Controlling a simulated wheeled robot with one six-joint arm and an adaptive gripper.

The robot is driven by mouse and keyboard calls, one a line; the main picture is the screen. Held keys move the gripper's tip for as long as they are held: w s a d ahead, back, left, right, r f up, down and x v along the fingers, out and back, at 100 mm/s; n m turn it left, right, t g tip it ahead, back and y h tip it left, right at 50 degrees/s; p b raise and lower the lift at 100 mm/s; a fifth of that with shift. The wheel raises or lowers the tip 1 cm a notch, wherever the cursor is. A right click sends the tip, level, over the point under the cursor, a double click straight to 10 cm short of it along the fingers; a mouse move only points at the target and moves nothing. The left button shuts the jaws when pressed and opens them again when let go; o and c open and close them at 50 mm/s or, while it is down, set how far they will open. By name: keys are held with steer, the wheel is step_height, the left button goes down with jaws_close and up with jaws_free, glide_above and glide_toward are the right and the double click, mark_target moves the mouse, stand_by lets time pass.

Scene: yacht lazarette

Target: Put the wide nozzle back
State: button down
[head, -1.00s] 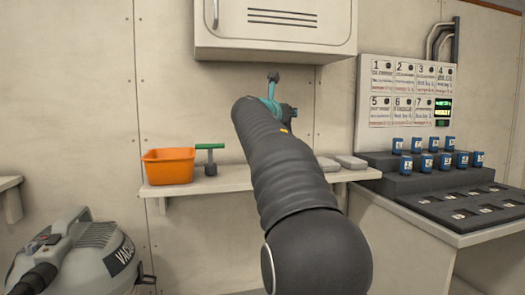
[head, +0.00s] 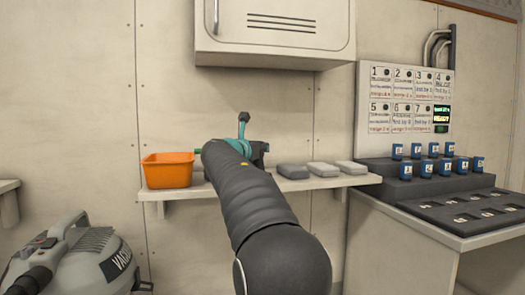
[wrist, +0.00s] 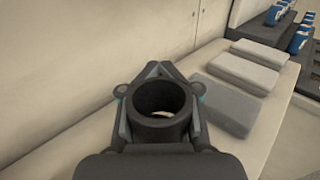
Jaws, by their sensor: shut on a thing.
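My gripper (wrist: 160,98) is shut on a dark, hollow, round tube-like piece (wrist: 160,131), seen mouth-on in the wrist view with a finger on either side. It looks like a nozzle; its far end is hidden, so I cannot tell how wide that end is. In the head view, my gripper (head: 244,140) is mostly hidden behind my arm, over the left-middle part of the wall shelf (head: 370,180). The held piece is not clearly visible there.
Several grey blocks lie on the shelf right of my gripper, including one near block (head: 293,171). An orange bin (head: 167,171) stands left. A wall cabinet (head: 275,30) hangs above. A vacuum (head: 75,260) stands lower left; a stepped rack (head: 430,185) stands right.

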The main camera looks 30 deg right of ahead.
steer(key=c, duration=0.8)
jaws_free()
steer(key=shift+c, duration=0.2)
steer(key=shift+a+r, duration=0.1)
steer(key=b+v, duration=0.1)
steer(key=v, duration=1)
steer(key=shift+s+a, duration=0.3)
